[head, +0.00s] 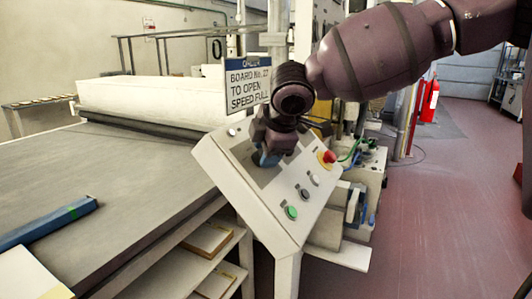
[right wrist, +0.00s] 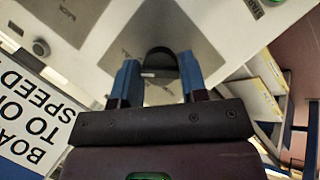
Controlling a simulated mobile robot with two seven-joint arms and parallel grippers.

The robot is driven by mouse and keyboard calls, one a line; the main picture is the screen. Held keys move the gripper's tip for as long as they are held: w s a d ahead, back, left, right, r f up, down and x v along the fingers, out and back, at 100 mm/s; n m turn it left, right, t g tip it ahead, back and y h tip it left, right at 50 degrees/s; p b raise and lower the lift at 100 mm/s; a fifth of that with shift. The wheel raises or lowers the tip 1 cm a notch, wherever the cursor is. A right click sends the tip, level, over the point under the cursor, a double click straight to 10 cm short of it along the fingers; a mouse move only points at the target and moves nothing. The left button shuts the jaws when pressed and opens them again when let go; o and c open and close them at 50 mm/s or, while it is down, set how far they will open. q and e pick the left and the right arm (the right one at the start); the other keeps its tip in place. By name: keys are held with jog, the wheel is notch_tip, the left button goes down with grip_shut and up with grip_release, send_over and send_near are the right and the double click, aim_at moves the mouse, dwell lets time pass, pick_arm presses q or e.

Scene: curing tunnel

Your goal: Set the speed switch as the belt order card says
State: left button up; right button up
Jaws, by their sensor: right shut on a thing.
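The order card (head: 248,86) stands behind the control panel and reads "BOARD No. 17", the number being hard to make out, "TO OPEN", "SPEED FULL". Part of it also shows in the right wrist view (right wrist: 30,125). The sloped white control panel (head: 215,160) stands at the belt's right side. My right gripper (head: 267,158) is down at the panel's grey upper area. In the right wrist view, its blue fingers (right wrist: 158,84) are on either side of a black switch knob (right wrist: 158,62), shut on it. The knob's setting cannot be read. My left gripper is not in view.
The panel also carries a red mushroom button (head: 327,156), a green button (head: 291,212) and grey buttons (head: 313,180) close to my gripper. The wide grey belt (head: 110,165) fills the left, with a blue bar (head: 45,222) on it. Red floor is open at right.

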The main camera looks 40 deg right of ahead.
jog(key=shift+f+m, duration=0.1)
jog(key=shift+m, duration=0.6)
jog(key=shift+g+y, duration=0.3)
jog(key=shift+m+b, duration=0.3)
jog(key=shift+m, duration=0.1)
jog(key=o, duration=0.9)
